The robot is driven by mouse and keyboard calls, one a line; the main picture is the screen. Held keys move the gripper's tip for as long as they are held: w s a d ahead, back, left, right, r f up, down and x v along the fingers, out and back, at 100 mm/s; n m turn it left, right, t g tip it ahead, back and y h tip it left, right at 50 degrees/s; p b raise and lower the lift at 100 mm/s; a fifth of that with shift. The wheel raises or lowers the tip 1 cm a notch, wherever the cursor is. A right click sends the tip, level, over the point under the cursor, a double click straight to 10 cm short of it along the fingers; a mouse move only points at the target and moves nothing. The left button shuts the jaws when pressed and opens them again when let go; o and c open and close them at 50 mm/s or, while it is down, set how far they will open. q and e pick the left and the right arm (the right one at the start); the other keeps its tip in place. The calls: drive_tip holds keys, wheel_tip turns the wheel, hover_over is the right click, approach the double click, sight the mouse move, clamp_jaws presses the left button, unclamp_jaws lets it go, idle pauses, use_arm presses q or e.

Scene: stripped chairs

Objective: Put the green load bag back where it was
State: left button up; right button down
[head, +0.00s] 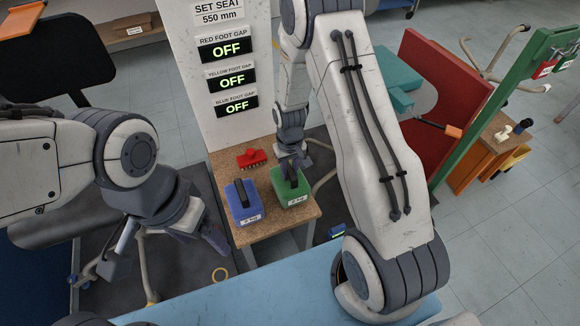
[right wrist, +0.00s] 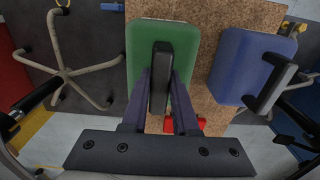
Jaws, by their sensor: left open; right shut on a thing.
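The green load bag (head: 290,188) has a black handle and a white label. It is at the right side of a small cork-topped table (head: 250,238), beside the blue bag (head: 244,203). My right gripper (head: 291,172) is over the green bag and shut on its handle. The right wrist view shows the fingers (right wrist: 160,95) on both sides of the black handle, with the green bag (right wrist: 185,40) below. Whether the bag rests on the table or hangs just above it, I cannot tell. My left gripper (head: 165,250) is open and empty, left of the table.
A red block (head: 251,158) lies behind the bags on the table. A white sign panel (head: 222,100) with several OFF displays stands behind it. A chair base with casters shows at the lower left. A blue surface (head: 240,300) is in front. A red board (head: 440,100) stands to the right.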

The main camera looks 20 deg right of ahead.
drive_tip(key=shift+w+f, duration=0.15)
drive_tip(key=shift+f, duration=0.15)
drive_tip(key=shift+f, duration=0.1)
drive_tip(key=c, duration=1)
unclamp_jaws()
drive_tip(key=shift+f, duration=0.15)
drive_tip(key=shift+c, duration=0.2)
drive_tip(key=o, duration=0.4)
drive_tip(key=shift+c, duration=0.2)
